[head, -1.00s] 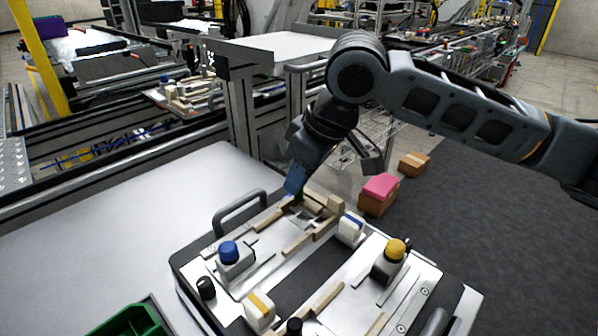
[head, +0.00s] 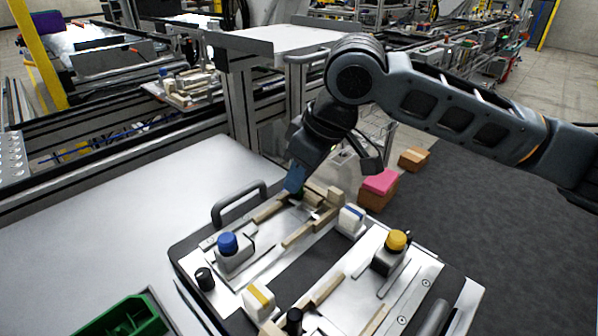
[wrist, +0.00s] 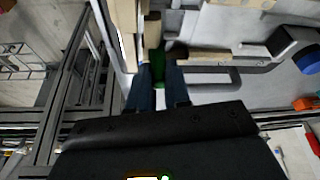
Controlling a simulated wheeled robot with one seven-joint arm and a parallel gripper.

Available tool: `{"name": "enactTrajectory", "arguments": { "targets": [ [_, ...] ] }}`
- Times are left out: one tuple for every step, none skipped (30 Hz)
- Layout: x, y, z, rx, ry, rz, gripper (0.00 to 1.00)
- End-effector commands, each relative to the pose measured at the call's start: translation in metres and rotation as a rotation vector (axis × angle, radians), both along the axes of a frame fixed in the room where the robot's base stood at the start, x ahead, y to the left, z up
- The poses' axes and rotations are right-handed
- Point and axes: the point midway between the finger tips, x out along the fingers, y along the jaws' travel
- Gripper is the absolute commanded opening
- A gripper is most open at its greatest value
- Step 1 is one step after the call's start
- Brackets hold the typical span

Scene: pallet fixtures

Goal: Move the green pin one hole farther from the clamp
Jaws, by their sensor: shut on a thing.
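My gripper (head: 295,183) is at the far edge of the pallet fixture (head: 285,275), pointing down among wooden strips. In the wrist view, my gripper (wrist: 158,88) has its two dark blue fingers on either side of the green pin (wrist: 154,62), shut on it. In the head view the pin is mostly hidden by the fingers. I cannot tell whether its lower end is in a hole. A grey block with a blue knob (head: 229,246) stands at the fixture's left, and one with a yellow knob (head: 395,247) at its right. I cannot tell which part is the clamp.
Wooden strips (head: 312,225) lie close around my gripper. White blocks with a blue stripe (head: 351,219) and a yellow stripe (head: 258,301) stand on the fixture. A grey handle (head: 238,200) rises at its left edge. A green bin (head: 125,318) is front left.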

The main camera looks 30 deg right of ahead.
Motion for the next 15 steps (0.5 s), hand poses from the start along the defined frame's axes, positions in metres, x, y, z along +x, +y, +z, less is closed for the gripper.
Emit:
{"name": "enactTrajectory", "arguments": {
  "targets": [
    [0.0000, 0.0000, -0.0022, 0.000, 0.000, -0.001, 0.00],
    [-0.0001, 0.0000, -0.0027, 0.000, 0.000, -0.001, 0.00],
    [0.0000, -0.0001, -0.0033, 0.000, 0.000, 0.000, 0.00],
    [0.0001, -0.0001, -0.0035, 0.000, 0.000, 0.000, 0.00],
    [0.0000, -0.0001, -0.0036, 0.000, 0.000, 0.000, 0.00],
    [0.0001, -0.0002, -0.0035, 0.000, 0.000, 0.000, 0.00],
    [0.0001, -0.0002, -0.0035, 0.000, 0.000, 0.000, 0.00],
    [0.0001, -0.0002, -0.0034, 0.000, 0.000, 0.000, 0.00],
    [0.0001, -0.0002, -0.0034, -0.001, 0.000, 0.000, 0.00],
    [0.0001, -0.0001, -0.0032, -0.001, 0.000, 0.000, 0.00],
    [0.0001, 0.0000, -0.0033, 0.000, 0.000, 0.000, 0.00],
    [0.0001, -0.0001, -0.0032, 0.000, 0.000, 0.000, 0.20],
    [0.0001, -0.0001, -0.0032, 0.000, 0.000, 0.000, 0.23],
    [0.0001, -0.0001, -0.0032, 0.000, 0.000, 0.000, 0.26],
    [0.0001, -0.0001, -0.0032, 0.000, 0.000, 0.000, 0.30]
  ]
}}
